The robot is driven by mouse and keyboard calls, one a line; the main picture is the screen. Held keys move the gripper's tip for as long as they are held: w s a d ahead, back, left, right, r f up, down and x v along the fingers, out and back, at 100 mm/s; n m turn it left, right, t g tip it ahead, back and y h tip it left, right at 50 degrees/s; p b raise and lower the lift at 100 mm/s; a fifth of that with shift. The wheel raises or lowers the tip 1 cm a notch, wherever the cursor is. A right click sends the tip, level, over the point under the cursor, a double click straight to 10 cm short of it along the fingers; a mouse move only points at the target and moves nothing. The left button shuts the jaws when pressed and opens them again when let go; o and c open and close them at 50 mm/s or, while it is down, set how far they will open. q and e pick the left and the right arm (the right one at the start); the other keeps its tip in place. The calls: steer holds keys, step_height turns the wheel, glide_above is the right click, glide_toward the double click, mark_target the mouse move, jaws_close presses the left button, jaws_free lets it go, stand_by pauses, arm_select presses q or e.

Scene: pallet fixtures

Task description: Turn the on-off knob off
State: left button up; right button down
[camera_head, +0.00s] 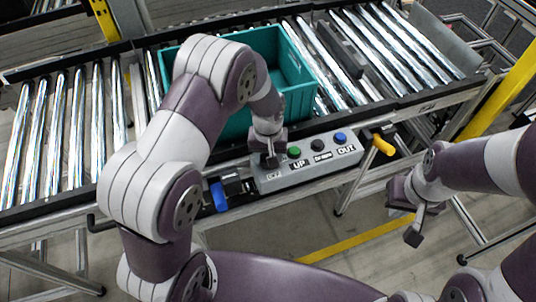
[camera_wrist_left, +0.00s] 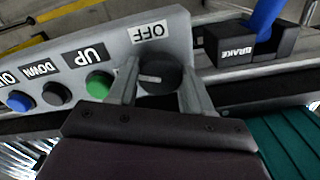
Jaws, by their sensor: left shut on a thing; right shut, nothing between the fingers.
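The on-off knob (camera_wrist_left: 160,76) is a round black knob with a small pale mark, beside the OFF label (camera_wrist_left: 150,33) on the grey control panel (camera_head: 318,172). My left gripper (camera_wrist_left: 157,68) has one finger on each side of the knob and is shut on it. In the head view my left gripper (camera_head: 268,158) comes down on the left end of the panel and hides the knob. My right gripper (camera_head: 411,214) is shut and empty, away from the panel at the right.
Green (camera_head: 294,152), black (camera_head: 317,145) and blue (camera_head: 340,137) buttons sit right of the knob. A blue brake lever (camera_head: 219,197) is to its left. A teal crate (camera_head: 297,72) stands on the roller conveyor (camera_head: 352,60) behind. A yellow-handled lever (camera_head: 383,145) is near the panel's right end.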

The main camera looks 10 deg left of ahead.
arm_select(q)
steer(key=m, duration=0.6)
steer(key=shift+r+p, duration=0.1)
steer(key=shift+p, duration=0.3)
steer(key=m, duration=0.3)
steer(key=shift+w+m, duration=0.1)
steer(key=shift+m, duration=1.9)
steer(key=shift+m+p, duration=0.3)
steer(key=o, duration=1)
steer(key=shift+a, duration=0.1)
steer(key=shift+o, duration=0.2)
steer(key=shift+r, duration=0.3)
step_height(320, 180, up, 12)
steer(key=b, duration=0.2)
